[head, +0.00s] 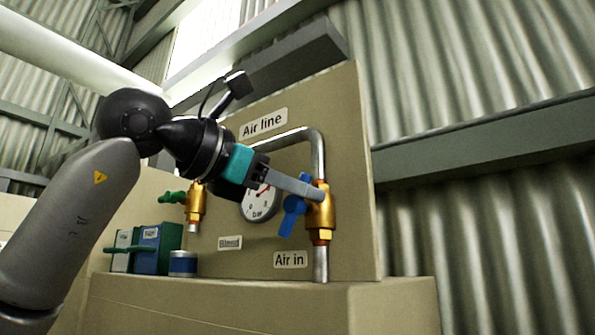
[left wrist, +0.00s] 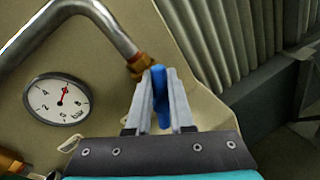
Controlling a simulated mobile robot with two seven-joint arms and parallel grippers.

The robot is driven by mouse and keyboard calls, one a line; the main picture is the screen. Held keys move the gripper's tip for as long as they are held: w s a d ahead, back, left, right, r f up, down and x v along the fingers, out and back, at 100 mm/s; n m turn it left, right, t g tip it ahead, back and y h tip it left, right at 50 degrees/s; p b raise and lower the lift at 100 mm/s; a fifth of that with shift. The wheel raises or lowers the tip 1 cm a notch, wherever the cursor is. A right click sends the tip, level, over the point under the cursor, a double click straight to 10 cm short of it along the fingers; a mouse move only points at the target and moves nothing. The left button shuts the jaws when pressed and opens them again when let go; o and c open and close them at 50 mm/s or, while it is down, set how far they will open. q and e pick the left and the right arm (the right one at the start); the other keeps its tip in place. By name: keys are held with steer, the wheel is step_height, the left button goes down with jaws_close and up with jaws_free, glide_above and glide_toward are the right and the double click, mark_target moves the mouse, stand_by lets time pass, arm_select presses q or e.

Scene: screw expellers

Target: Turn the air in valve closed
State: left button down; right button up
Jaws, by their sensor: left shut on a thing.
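The air in valve is a brass body (head: 321,212) on a grey pipe, above the "Air in" label (head: 291,260). Its blue handle (head: 290,217) slants down and to the left from the brass body. My left gripper (head: 316,193) reaches in from the left at the valve. In the left wrist view its two fingers (left wrist: 161,100) are shut on the blue handle (left wrist: 160,88), which stands between them. The fingers hide part of the handle and most of the brass body there. My right gripper is in neither view.
A round pressure gauge (head: 259,202) is on the panel left of the valve, partly behind my gripper. A second brass valve with a green handle (head: 173,197) is further left, above a "Bleed" label (head: 230,243). Green and blue boxes and a blue can (head: 183,264) stand on the ledge.

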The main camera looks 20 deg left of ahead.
arm_select(q)
steer(key=shift+s+d+m+y+p, duration=0.1)
steer(key=shift+d+m+y+p, duration=0.1)
steer(key=shift+m+p, duration=0.35)
steer(key=shift+d+m+y+p, duration=0.1)
steer(key=shift+m+y+p, duration=0.15)
steer(key=shift+m, duration=0.4)
steer(key=m+p, duration=0.1)
steer(key=m+y, duration=0.1)
steer(key=m, duration=0.1)
steer(key=shift+s+d+f+p, duration=0.1)
steer(key=shift+d+f+p, duration=0.1)
steer(key=shift+f+p, duration=0.15)
steer(key=shift+d+f+m+y+p, duration=0.1)
steer(key=shift+f+m+y+p, duration=0.15)
steer(key=shift+m, duration=0.5)
steer(key=shift+f+m+y+p, duration=0.2)
steer(key=shift+m+y, duration=0.2)
steer(key=shift+m, duration=0.4)
steer(key=shift+d+f+m+y+p, duration=0.1)
steer(key=shift+f+m+y+p, duration=0.15)
steer(key=shift+m, duration=0.5)
steer(key=c, duration=0.8)
jaws_free()
steer(key=shift+s+a, duration=0.1)
steer(key=b+v, duration=0.2)
steer(key=v, duration=1.3)
steer(key=shift+b, duration=0.35)
